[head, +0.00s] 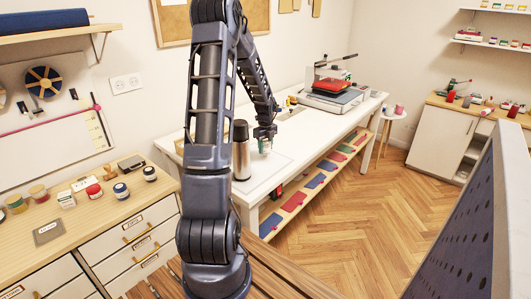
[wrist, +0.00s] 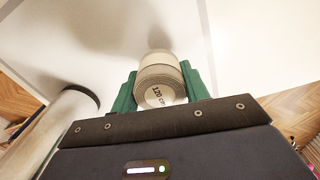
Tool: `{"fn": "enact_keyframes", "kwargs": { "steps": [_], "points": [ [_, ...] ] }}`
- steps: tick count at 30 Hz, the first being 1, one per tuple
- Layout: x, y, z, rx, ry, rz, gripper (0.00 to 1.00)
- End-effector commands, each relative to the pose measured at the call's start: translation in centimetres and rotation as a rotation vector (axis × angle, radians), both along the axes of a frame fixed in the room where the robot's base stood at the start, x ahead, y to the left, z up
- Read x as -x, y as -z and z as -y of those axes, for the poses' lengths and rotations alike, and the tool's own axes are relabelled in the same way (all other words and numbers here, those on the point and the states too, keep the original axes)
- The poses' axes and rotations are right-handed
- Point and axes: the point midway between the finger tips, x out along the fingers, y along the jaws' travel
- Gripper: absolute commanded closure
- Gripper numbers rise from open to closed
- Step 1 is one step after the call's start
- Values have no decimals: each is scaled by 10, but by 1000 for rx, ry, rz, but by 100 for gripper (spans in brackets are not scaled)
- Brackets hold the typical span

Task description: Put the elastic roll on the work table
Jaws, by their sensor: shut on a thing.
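The elastic roll (wrist: 160,82), a cream-coloured roll with "120 cm" printed on its end, sits between the green fingers of my gripper (wrist: 161,90) in the wrist view. The fingers are shut on its sides. In the head view my gripper (head: 264,147) is over the near part of the long white work table (head: 320,122), and the roll is too small there to make out well. The white tabletop also fills much of the wrist view (wrist: 245,45). I cannot tell whether the roll touches it.
A steel flask (head: 241,158) stands on the table close left of my gripper; it also shows in the wrist view (wrist: 62,122). A heat press (head: 332,92) stands at the table's far end. A drawer cabinet (head: 133,240) with small spools is at left. The wooden floor at right is clear.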

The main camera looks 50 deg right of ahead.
Motion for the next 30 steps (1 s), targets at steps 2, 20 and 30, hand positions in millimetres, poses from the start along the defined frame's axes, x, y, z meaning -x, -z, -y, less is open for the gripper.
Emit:
{"fn": "enact_keyframes", "kwargs": {
  "steps": [2,20,30],
  "points": [
    [1,13,0,-3,0,-2,77],
    [0,31,0,-1,0,0,41],
    [0,30,0,-1,0,0,33]
  ]
}}
